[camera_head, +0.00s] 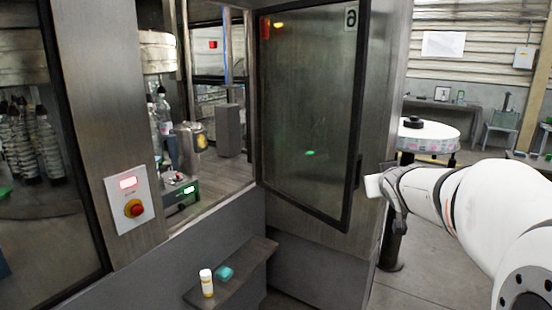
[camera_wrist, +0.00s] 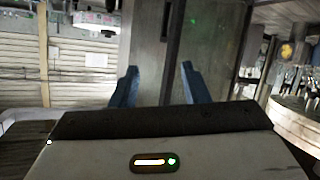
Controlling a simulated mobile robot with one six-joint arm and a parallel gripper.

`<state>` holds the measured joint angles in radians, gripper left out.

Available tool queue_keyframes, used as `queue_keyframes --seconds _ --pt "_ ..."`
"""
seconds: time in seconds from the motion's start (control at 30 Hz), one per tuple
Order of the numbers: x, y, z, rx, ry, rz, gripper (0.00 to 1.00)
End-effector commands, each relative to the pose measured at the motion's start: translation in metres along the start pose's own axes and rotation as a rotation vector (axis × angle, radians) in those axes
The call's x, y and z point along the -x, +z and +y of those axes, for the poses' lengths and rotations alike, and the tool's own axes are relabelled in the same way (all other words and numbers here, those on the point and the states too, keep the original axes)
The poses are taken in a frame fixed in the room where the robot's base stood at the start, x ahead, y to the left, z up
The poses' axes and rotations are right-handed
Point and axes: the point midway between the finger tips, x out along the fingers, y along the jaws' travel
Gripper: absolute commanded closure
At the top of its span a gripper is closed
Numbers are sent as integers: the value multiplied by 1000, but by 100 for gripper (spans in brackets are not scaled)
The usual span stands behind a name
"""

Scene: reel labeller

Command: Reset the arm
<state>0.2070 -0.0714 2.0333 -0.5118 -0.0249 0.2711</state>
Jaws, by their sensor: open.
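My white arm (camera_head: 490,205) reaches in from the right in the head view. My gripper (camera_head: 378,188) is at its end, just right of the glass door's edge. In the wrist view, the two blue fingers of my gripper (camera_wrist: 158,86) stand apart with nothing between them. A grey panel is seen behind the gap. The machine's glass door (camera_head: 308,115) stands swung open, with a dark handle (camera_head: 358,171) near my gripper. I cannot tell whether the gripper touches the door.
A control plate with a red button (camera_head: 134,208) is on the machine front. A white-capped bottle (camera_head: 206,283) and a teal item (camera_head: 224,273) rest on a low ledge (camera_head: 238,275). A round table (camera_head: 430,140) stands behind my arm. Bottles (camera_head: 162,112) stand inside the machine.

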Motion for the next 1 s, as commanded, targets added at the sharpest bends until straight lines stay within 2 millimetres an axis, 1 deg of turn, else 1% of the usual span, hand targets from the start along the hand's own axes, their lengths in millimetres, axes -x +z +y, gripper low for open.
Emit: queue_keyframes --seconds 0.03,0.07,0.1,0.17,0.2,0.27,0.3,0.4,0.5,0.6,0.67,0.73,0.77,1.0 --pt "24 28 -12 -19 8 -85 58" --pt "38 45 -18 -28 13 -141 58" --pt "56 69 -26 -38 11 -218 58" --pt "83 104 -40 -51 -5 -330 58" --pt "102 126 -50 -57 -22 -402 58" --pt "129 158 -65 -65 -55 -504 58" --pt "146 178 -74 -68 -78 -567 58" --pt "185 219 -94 -69 -142 -702 58" --pt "214 247 -108 -67 -196 -795 58" --pt "230 263 -114 -65 -231 -850 58" --pt "235 268 -116 -65 -241 -868 58" --pt "237 269 -117 -64 -245 -874 63" --pt "238 269 -117 -64 -245 -875 64" --pt "237 268 -117 -65 -244 -873 64"
